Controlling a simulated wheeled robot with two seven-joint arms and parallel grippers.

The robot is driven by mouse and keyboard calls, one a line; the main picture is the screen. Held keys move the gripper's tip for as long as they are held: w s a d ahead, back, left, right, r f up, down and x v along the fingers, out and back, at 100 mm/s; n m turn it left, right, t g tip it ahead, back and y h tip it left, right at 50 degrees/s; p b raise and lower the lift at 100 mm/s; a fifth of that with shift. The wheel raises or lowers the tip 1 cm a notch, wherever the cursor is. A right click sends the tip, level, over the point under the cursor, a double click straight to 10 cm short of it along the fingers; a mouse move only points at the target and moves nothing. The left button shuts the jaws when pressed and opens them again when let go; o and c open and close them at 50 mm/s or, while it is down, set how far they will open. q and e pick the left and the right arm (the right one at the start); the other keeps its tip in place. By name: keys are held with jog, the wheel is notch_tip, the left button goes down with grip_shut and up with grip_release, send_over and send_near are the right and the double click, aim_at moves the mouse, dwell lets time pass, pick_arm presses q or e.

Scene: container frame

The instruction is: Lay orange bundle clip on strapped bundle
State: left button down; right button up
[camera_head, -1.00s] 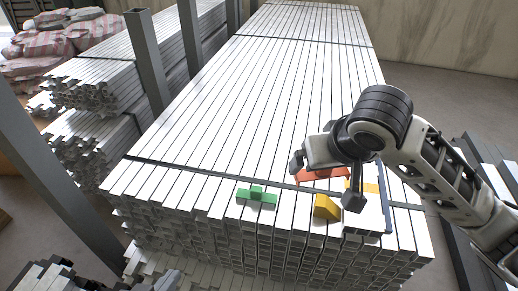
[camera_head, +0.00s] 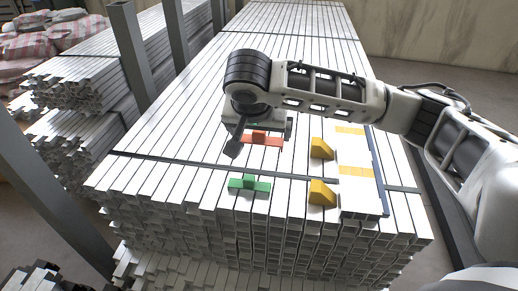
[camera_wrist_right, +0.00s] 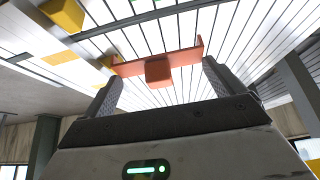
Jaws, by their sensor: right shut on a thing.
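The orange bundle clip (camera_head: 262,139) is a flat bar with a raised block in the middle. My right gripper (camera_head: 258,131) is shut on it, over the strapped bundle's top behind the front strap. In the right wrist view the clip (camera_wrist_right: 157,68) shows between the two fingers, its bar crossing in front of them. I cannot tell whether it touches the tubes. The strapped bundle (camera_head: 190,140) is a big stack of pale square tubes with dark straps across it. My left gripper is not in view.
A green clip (camera_head: 249,184) lies on the bundle nearer the front edge. Two yellow wedge blocks (camera_head: 320,149) (camera_head: 321,192) stand right of it, beside a pale board with yellow patches (camera_head: 355,171). Grey posts (camera_head: 128,45) and more tube stacks stand at the left.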

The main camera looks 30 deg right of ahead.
jog(key=w+d+f+b, duration=0.1)
jog(key=w+d+f, duration=0.1)
jog(key=w+f, duration=0.1)
jog(key=w+d+f+b, duration=0.1)
jog(key=w+d+f, duration=0.1)
jog(key=w+f, duration=0.1)
jog(key=w+d+f+b, duration=0.1)
jog(key=w+f+b, duration=0.1)
jog(key=w, duration=0.3)
jog(key=shift+d+f, duration=0.4)
jog(key=shift+w+f, duration=0.2)
jog(key=f, duration=0.1)
jog(key=f+b, duration=0.2)
jog(key=shift+w+d+f, duration=0.2)
jog(key=shift+w+f, duration=0.05)
jog(key=shift+f, duration=0.05)
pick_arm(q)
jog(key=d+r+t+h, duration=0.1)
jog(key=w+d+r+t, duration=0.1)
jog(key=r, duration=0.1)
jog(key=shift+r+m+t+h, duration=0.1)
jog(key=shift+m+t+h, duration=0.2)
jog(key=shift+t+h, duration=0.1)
pick_arm(e)
jog(key=o, duration=0.6)
jog(key=shift+f, duration=0.1)
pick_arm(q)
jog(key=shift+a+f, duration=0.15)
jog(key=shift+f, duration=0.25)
